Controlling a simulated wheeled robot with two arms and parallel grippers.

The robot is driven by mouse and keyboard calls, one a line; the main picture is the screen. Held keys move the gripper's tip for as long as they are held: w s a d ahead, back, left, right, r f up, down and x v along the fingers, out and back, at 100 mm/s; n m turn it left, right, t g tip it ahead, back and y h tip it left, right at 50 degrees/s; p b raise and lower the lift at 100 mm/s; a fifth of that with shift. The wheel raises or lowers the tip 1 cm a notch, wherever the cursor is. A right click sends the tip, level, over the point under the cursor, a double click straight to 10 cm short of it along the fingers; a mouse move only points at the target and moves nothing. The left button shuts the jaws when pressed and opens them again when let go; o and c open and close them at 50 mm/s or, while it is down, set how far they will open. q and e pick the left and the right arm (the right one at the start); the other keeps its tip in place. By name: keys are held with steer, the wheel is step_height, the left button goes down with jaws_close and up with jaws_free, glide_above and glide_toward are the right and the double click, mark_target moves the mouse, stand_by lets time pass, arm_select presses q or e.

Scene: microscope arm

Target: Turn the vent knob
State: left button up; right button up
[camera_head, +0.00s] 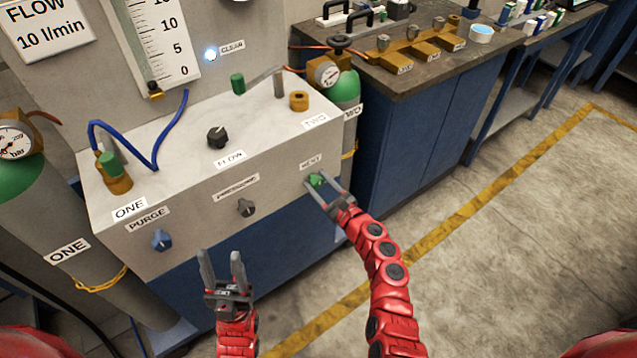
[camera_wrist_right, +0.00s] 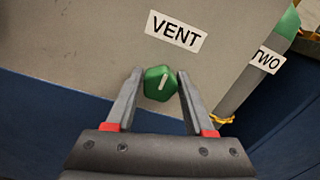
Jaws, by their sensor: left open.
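The green vent knob (camera_head: 316,180) is on the front face of the grey box (camera_head: 285,197), below the VENT label. In the right wrist view the knob (camera_wrist_right: 160,83) has a white mark tilted slightly to the right of vertical. My right gripper (camera_head: 326,190) is at the knob, with one finger on each side. In the right wrist view its fingertips (camera_wrist_right: 160,75) stand apart, with small gaps seen beside the knob. My left gripper (camera_head: 221,265) is open and empty, in front of the box below the pressure knob.
A black pressure knob (camera_head: 246,208), a blue purge knob (camera_head: 162,240) and a black flow knob (camera_head: 217,137) are on the box. Gas cylinder two (camera_head: 346,92) stands behind its right end, cylinder one (camera_head: 55,215) at left. The floor at right is clear.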

jaws_close()
steer(key=n+b, duration=0.3)
steer(key=n, duration=0.1)
steer(key=shift+f+b, duration=0.3)
steer(key=shift+b, duration=0.1)
steer(key=n+b, duration=0.2)
steer(key=n, duration=0.1)
steer(key=n+b, duration=0.7)
steer(key=shift+a+f, duration=0.1)
steer(key=shift+f, duration=0.05)
steer(key=shift+r+n+b, duration=0.15)
steer(key=shift+n+b, duration=0.8)
steer(key=shift+n, duration=0.05)
steer(key=shift+r+n+b, duration=0.1)
steer(key=shift+n+b, duration=0.85)
steer(key=shift+n, duration=0.05)
